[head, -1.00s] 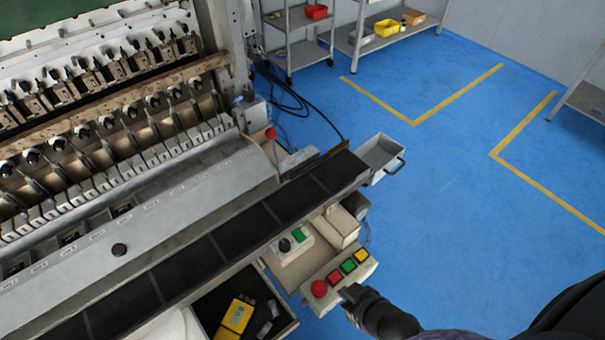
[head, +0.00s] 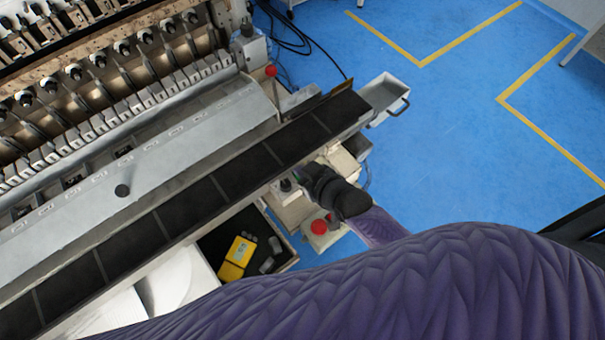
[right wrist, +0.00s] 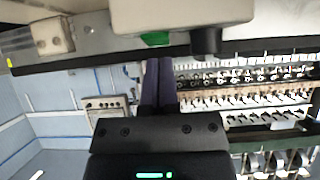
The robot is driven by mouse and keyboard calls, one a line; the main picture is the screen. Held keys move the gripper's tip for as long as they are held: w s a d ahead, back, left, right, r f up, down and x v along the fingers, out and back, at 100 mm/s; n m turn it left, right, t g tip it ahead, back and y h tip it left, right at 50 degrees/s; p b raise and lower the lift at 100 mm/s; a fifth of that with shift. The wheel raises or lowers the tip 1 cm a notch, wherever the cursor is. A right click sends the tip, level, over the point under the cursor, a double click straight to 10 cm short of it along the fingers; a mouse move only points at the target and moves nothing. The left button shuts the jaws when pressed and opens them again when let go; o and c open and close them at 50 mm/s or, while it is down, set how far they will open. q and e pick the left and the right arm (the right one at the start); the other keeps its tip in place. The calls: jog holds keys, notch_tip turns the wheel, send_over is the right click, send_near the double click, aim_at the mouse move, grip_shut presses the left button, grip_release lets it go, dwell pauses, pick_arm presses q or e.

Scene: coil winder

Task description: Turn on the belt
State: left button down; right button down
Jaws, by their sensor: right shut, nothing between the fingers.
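The dark segmented belt (head: 235,175) runs diagonally along the front of the machine in the head view. A small control box (head: 294,212) sits below it. The box's green button (right wrist: 155,38) and black knob (right wrist: 205,40) show in the right wrist view; the knob (head: 286,185) also shows in the head view, where the button is mostly hidden by my gripper. My right gripper (right wrist: 157,64) is shut and empty, its fingertips close to the green button. I cannot tell whether they touch it. My left gripper is not in view.
A red mushroom button (head: 319,227) stands on the nearby button panel, whose other buttons are hidden by my arm. An open drawer holds a yellow device (head: 238,256). A grey tray (head: 385,98) sits at the belt's end. The blue floor is clear on the right.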

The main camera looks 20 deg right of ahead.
jog(key=shift+f, duration=0.35)
jog(key=g+p, duration=0.1)
jog(key=p, duration=0.1)
jog(key=g+h+p, duration=0.1)
jog(key=g+p, duration=0.1)
jog(key=shift+w+a+r, duration=0.15)
jog(key=shift+w+r, duration=0.05)
jog(key=shift+w, duration=0.15)
jog(key=shift+f+g+p, duration=0.25)
jog(key=shift+g+p, duration=0.05)
jog(key=shift+p, duration=0.05)
jog(key=shift+w+f, duration=0.1)
jog(key=shift+f, duration=0.2)
jog(key=shift+s, duration=0.2)
jog(key=shift+w, duration=0.1)
